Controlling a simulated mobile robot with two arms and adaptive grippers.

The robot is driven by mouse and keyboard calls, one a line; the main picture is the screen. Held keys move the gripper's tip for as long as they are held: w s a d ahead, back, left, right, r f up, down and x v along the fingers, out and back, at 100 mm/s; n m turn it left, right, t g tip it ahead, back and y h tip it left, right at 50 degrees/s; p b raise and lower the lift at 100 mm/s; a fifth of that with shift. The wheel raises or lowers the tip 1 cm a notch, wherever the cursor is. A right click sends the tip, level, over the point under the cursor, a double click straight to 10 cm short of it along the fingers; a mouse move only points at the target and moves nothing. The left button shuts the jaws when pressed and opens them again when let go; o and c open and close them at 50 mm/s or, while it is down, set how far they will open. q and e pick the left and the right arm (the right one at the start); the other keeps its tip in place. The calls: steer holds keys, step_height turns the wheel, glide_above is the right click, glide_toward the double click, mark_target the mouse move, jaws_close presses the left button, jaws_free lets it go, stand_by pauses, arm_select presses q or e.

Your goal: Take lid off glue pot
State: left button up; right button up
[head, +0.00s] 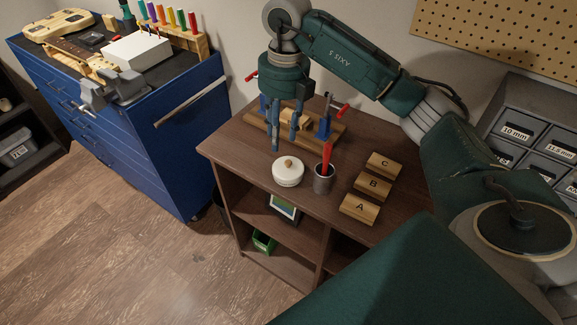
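The glue pot (288,180) appears to be the round white pot near the front edge of the brown wooden table. Its white lid (281,165), with a small wooden knob (288,161), sits on top. My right gripper (284,142) points down above and behind the pot, apart from the knob. Its blue fingers are spread, and nothing shows held between them. My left gripper is out of view.
A grey cup (323,184) with a red-handled tool stands right of the pot. Wooden blocks marked A (359,208), B (373,186) and C (384,165) lie further right. A wooden board with clamps (324,128) is behind. A blue cabinet (178,150) stands left.

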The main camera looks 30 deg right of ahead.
mark_target(288, 161)
steer(key=shift+m+h, duration=0.3)
steer(key=shift+h, duration=0.1)
steer(key=f, duration=0.1)
steer(key=d+f, duration=0.1)
steer(key=f, duration=0.1)
steer(key=d+f, duration=0.1)
steer(key=shift+s+d+f+p, duration=0.15)
steer(key=shift+s+d+p, duration=0.1)
steer(key=shift+p, duration=0.1)
step_height(288, 161, down, 5)
steer(key=shift+w+a+r+p, duration=0.1)
steer(key=shift+a+r+p, duration=0.05)
steer(key=shift+p, duration=0.95)
steer(key=shift+f, duration=0.55)
jaws_close()
